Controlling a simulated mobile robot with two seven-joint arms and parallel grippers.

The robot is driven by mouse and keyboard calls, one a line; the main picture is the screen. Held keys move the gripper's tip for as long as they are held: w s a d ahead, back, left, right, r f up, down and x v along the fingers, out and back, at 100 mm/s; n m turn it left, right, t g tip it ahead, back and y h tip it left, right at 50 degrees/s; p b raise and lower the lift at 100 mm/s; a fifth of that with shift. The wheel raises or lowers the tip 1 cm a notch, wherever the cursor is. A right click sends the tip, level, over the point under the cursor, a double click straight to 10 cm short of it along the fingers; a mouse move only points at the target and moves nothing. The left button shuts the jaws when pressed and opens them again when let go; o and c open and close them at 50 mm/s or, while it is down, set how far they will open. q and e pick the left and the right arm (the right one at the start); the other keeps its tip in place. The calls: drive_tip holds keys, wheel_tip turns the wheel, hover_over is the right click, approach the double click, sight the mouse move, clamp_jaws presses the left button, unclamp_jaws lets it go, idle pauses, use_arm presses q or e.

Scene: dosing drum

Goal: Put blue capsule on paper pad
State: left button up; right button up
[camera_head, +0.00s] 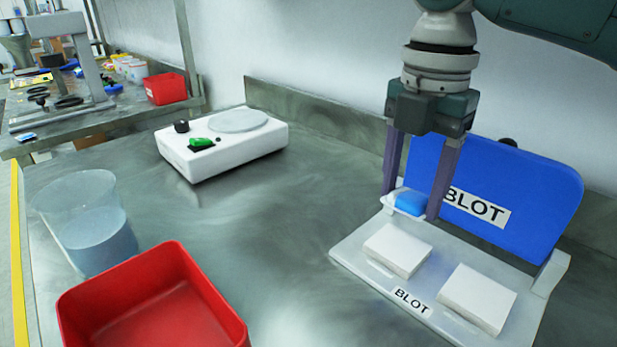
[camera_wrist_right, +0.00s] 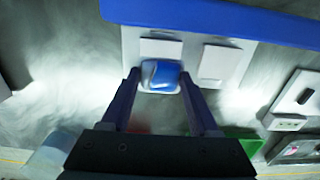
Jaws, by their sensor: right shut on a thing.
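The blue capsule (camera_head: 409,203) is between the fingertips of my right gripper (camera_head: 410,203), with a white, rounded, dish-like part around or under it. It also shows in the right wrist view (camera_wrist_right: 161,73). The gripper is shut on it, above the back left of the white BLOT tray (camera_head: 362,266). I cannot tell whether the white part belongs to the capsule. Two white paper pads lie on the tray: the left pad (camera_head: 397,249) is just in front of the gripper, and the right pad (camera_head: 477,298) is farther off. My left gripper is not in view.
A blue BLOT panel (camera_head: 540,195) stands behind the pads. A red bin (camera_head: 150,300) and a beaker of liquid (camera_head: 95,235) stand at the front left. A white device with a round plate (camera_head: 225,145) stands farther back. The mid-table is clear.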

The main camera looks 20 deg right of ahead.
sight(399, 245)
drive_tip(key=shift+s+f, duration=0.1)
drive_tip(key=shift+f, duration=0.75)
wheel_tip(399, 245, down, 4)
drive_tip(key=shift+r+b, duration=0.1)
drive_tip(key=shift+b, duration=0.3)
drive_tip(key=shift+f, duration=0.25)
drive_tip(key=shift+f, duration=0.15)
drive_tip(key=o, duration=1.3)
